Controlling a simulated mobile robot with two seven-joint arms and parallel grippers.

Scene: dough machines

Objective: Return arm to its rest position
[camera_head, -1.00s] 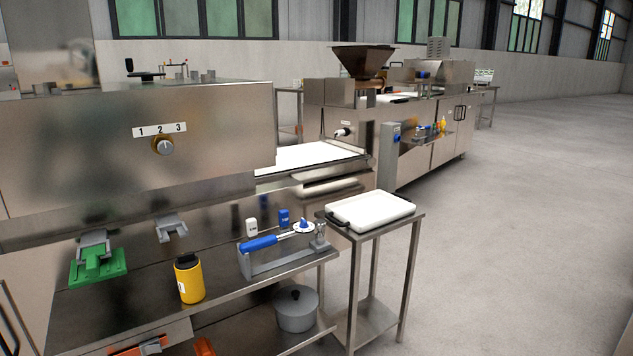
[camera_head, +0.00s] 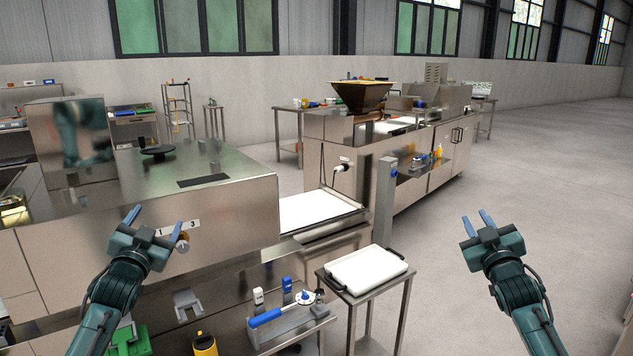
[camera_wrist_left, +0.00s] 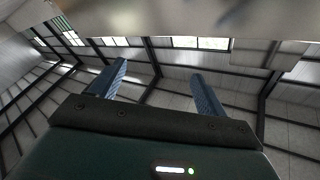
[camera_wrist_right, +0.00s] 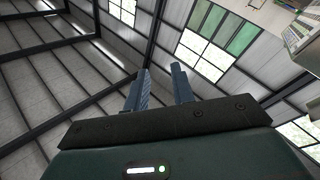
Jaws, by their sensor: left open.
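My left gripper (camera_head: 152,222) is raised in front of the steel machine with the numbered dial (camera_head: 182,243), partly covering the number label. Its two blue fingers are spread wide and empty, also in the left wrist view (camera_wrist_left: 155,85). Whether it touches the machine cannot be told. My right gripper (camera_head: 478,221) is raised at the right over open floor. Its fingers are parted by a narrower gap with nothing between them, also in the right wrist view (camera_wrist_right: 162,82). Both grippers point upward, and the wrist views show mostly roof and windows.
A small steel table with a white tray (camera_head: 365,270) stands between my arms. Below the machine are a shelf with a blue-handled tool (camera_head: 266,317), a yellow bottle (camera_head: 204,345) and a green object (camera_head: 131,341). A hopper machine (camera_head: 361,97) stands behind. Floor at right is clear.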

